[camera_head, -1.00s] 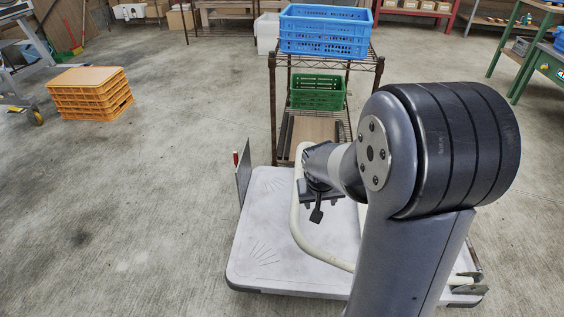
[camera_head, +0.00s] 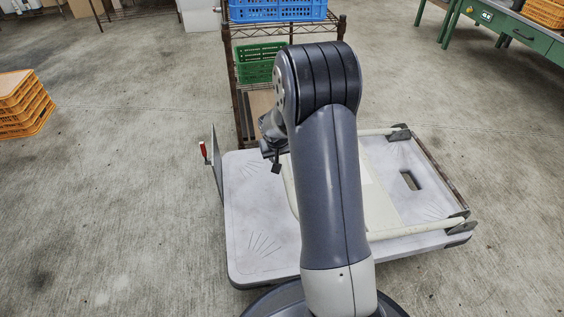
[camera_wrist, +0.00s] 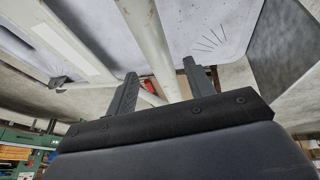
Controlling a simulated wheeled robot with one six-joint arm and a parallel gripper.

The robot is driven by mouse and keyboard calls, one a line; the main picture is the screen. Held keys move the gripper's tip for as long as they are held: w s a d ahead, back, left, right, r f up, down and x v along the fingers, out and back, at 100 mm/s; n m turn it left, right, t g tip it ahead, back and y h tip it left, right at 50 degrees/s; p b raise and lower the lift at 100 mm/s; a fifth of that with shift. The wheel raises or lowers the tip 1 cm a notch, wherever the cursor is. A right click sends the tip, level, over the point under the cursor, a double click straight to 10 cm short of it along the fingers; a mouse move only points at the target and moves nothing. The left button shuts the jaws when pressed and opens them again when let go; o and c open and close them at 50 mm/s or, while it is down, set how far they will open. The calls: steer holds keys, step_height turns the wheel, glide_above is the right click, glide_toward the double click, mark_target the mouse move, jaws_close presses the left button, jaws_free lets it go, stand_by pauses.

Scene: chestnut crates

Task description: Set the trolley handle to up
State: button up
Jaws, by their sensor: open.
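The trolley has a pale grey deck (camera_head: 258,240) with a cream tube handle (camera_head: 425,230). The handle is hinged at brackets on the right end and lies low over the deck, with its crossbar end largely hidden behind my arm. My gripper (camera_head: 272,158) is over the deck near that end, partly hidden by my arm. In the wrist view my gripper (camera_wrist: 160,68) is open, with one finger on each side of the handle tube (camera_wrist: 150,40). I cannot tell whether either finger touches it.
An upright plate (camera_head: 216,165) with a red-tipped piece (camera_head: 203,150) stands at the deck's left end. Behind is a wire rack (camera_head: 232,80) with a blue crate (camera_head: 275,10) and a green crate (camera_head: 258,62). Orange crates (camera_head: 22,108) stand left.

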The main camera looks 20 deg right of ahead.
mark_target(283, 159)
steer(key=shift+b+x, duration=0.45)
steer(key=shift+x, duration=1.25)
jaws_close()
